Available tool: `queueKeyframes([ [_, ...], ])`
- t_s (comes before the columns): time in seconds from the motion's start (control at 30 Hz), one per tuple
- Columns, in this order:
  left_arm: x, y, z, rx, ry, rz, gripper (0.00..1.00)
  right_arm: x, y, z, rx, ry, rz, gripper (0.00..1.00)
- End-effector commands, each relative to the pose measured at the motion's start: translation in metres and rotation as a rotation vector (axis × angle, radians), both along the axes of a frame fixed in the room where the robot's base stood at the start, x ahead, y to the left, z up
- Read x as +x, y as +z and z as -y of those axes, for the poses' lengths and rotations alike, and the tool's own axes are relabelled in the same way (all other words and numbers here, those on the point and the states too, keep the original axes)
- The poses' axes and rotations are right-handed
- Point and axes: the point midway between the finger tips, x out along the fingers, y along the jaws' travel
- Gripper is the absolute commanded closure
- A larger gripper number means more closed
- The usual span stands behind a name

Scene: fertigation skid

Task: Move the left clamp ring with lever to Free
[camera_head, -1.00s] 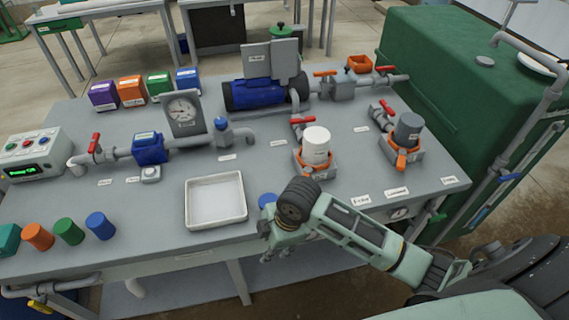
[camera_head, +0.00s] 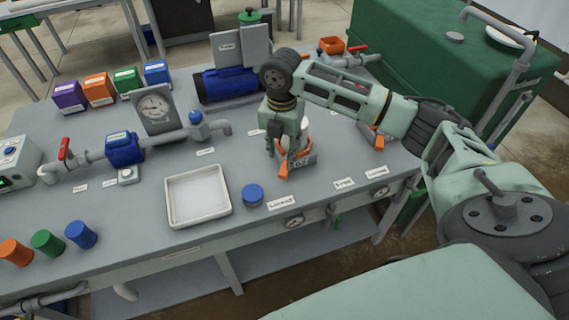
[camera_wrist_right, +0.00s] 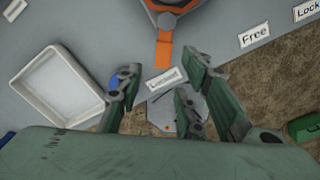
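The left clamp ring (camera_head: 309,158) is orange and sits around the base of a white canister, mostly hidden behind my right gripper in the head view. In the right wrist view the ring (camera_wrist_right: 168,6) is at the top, and its orange lever (camera_wrist_right: 163,50) points down toward a label (camera_wrist_right: 162,79) that seems to read Locked. A Free label (camera_wrist_right: 254,35) lies to the right. My right gripper (camera_head: 288,158) is above the lever. Its fingers (camera_wrist_right: 165,92) are spread, with nothing between them; the lever's end is just beyond them. My left gripper is not in view.
A second orange clamp ring (camera_head: 374,138) stands to the right, partly behind my arm. A white tray (camera_head: 197,218) and a blue cap (camera_head: 253,193) are left of the gripper. A grey gauge panel (camera_head: 154,108) and blue motor (camera_head: 228,84) stand farther back.

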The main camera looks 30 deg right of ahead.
Motion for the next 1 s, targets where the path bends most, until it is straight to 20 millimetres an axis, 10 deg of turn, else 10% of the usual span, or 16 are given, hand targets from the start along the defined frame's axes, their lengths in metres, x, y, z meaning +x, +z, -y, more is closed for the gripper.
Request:
queueKeyframes([
  [1.0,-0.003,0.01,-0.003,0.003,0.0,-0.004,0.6,0.003,-0.069,0.01,-0.002,0.024,-0.005,0.67],
])
